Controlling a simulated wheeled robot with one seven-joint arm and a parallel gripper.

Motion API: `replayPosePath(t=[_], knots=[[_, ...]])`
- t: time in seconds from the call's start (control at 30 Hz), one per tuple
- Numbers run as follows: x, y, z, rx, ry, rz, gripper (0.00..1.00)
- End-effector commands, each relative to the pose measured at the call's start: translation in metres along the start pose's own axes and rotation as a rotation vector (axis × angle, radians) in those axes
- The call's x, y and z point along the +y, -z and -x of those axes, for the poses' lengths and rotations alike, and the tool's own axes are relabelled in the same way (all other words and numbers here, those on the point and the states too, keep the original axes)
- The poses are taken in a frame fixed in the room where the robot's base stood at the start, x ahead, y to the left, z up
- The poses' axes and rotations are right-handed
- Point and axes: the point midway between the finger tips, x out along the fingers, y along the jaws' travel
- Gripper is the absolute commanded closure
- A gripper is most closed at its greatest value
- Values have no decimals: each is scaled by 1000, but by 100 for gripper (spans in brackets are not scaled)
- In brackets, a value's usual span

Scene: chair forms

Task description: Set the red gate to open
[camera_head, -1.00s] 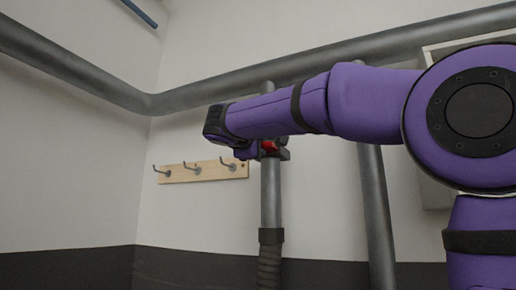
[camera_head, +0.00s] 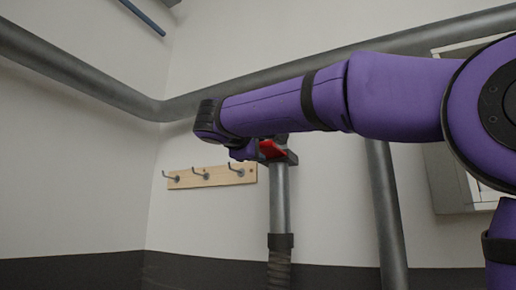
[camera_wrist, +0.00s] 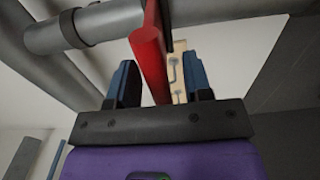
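The red gate (camera_head: 269,149) shows in the head view as a small red piece at a dark fitting on a vertical grey pipe (camera_head: 279,200). My purple arm hides part of it. In the wrist view the red gate (camera_wrist: 149,55) is a long red bar reaching from the top down between the fingers. My gripper (camera_wrist: 160,84) is open, with one dark blue finger on each side of the bar. The bar lies nearer the left finger, and a gap shows on the right. I cannot tell whether the left finger touches it.
A wooden rack with hooks (camera_head: 212,177) is on the wall left of the pipe. A thick grey pipe (camera_head: 225,98) runs across above my arm. Another grey pipe (camera_head: 386,215) stands to the right, near a pale wall box (camera_head: 447,180).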

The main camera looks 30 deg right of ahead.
Motion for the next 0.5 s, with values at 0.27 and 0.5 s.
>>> replayPosePath(t=[0.27, 0.5], knots=[[1, 0, 4, 0, -1, 0, 54], [1, 0, 40, 4, -2, -1, 54]])
